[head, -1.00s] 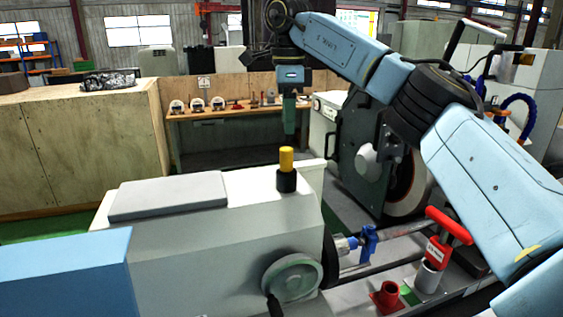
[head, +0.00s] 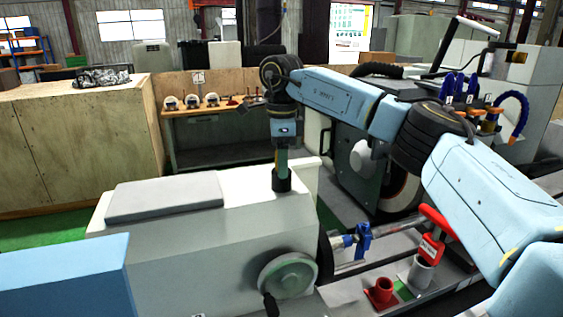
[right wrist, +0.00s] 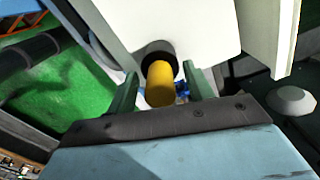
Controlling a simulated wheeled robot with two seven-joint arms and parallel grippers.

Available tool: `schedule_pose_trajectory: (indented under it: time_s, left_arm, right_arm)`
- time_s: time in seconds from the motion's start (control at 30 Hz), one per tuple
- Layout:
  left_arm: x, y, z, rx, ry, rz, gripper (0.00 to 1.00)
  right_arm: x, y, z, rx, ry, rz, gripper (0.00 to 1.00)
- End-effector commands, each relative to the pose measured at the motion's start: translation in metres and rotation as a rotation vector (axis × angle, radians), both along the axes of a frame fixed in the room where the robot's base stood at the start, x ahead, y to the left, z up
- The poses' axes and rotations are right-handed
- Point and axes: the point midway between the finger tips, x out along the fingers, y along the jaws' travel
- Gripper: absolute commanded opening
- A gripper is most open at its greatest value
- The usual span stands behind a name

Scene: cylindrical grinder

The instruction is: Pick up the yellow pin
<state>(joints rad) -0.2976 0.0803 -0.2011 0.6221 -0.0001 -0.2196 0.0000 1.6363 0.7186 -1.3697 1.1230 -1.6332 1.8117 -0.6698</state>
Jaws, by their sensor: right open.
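The yellow pin (right wrist: 160,84) stands in a black round holder (head: 281,183) on top of the light grey machine housing. In the right wrist view the pin shows between the two green fingers of my right gripper (right wrist: 158,92), which are apart, with a gap on each side. In the head view my right gripper (head: 281,165) comes straight down over the holder and hides the pin. The black holder (right wrist: 158,54) also shows in the right wrist view, at the pin's base. My left gripper is in neither current view.
A grey flat cover (head: 165,197) lies on the housing (head: 200,250) left of the holder. A handwheel (head: 288,276) is on its front. A workbench (head: 215,110) is behind.

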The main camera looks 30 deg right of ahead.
Motion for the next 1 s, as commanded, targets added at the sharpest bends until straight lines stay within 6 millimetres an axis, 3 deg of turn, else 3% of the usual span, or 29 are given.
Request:
schedule_pose_trajectory:
  time_s: [0.07, 0.43, 0.77, 1.0]
  left_arm:
    - [-0.003, 0.0, 0.0, 0.0, 0.004, 0.0, 0.52]
    - [-0.004, 0.0, -0.001, 0.0, 0.007, 0.001, 0.52]
    - [-0.004, 0.0, -0.003, 0.0, 0.007, 0.001, 0.52]
    - [-0.004, 0.0, -0.012, 0.001, 0.006, 0.002, 0.52]
  right_arm:
    - [0.0, 0.0, 0.0, 0.0, 0.0, 0.0, 0.48]
    - [0.0, 0.0, 0.001, 0.0, 0.0, 0.0, 0.0]
    - [0.001, 0.001, 0.009, 0.001, -0.003, 0.0, 0.0]
    - [0.001, 0.001, 0.055, 0.002, -0.005, 0.001, 0.0]
